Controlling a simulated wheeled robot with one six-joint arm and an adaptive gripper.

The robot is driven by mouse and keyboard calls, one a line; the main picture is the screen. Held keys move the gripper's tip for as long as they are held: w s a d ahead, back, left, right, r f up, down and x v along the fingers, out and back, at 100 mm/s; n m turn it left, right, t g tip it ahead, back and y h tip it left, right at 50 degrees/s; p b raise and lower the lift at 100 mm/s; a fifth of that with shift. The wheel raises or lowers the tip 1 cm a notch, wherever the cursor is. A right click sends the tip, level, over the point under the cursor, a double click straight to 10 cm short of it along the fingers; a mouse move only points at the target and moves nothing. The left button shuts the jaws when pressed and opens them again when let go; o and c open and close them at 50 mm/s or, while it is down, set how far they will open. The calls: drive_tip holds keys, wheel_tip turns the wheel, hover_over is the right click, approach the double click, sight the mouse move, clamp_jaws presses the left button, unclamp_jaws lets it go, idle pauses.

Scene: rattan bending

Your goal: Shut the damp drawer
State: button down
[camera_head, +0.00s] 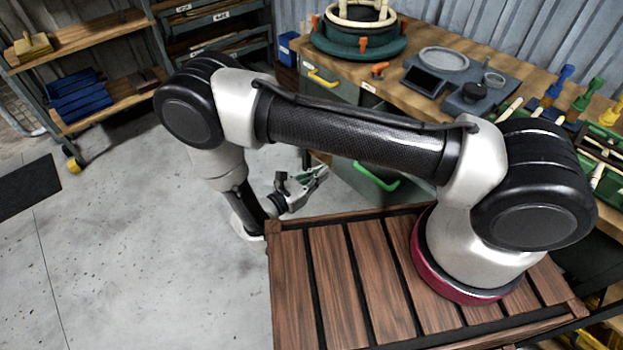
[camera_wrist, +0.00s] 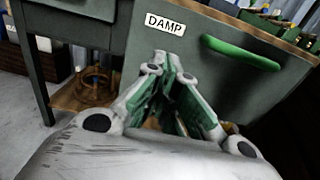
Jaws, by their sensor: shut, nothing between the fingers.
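The damp drawer has a grey-green front (camera_wrist: 215,85) with a white "DAMP" label (camera_wrist: 165,24) and a green bar handle (camera_wrist: 240,52). In the head view its front (camera_head: 350,178) and green handle (camera_head: 376,177) show below my forearm, partly hidden by it. The front appears to stand out from the bench; how far is hidden. My gripper (camera_head: 318,173) is just left of the drawer front. In the wrist view my gripper (camera_wrist: 174,62) is shut and empty, its tips in front of the drawer face, below the label and left of the handle. I cannot tell whether they touch.
Above is a drawer with a yellow handle (camera_head: 322,77), under a wooden bench top (camera_head: 400,62) carrying a round jig (camera_head: 358,40) and tools. My slatted deck lies in front. Shelves (camera_head: 95,100) stand at the left. The grey floor (camera_head: 150,250) at left is clear.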

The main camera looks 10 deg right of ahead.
drive_tip(key=x, duration=0.8)
drive_tip(key=shift+w+d, duration=0.15)
drive_tip(key=shift+d, duration=0.05)
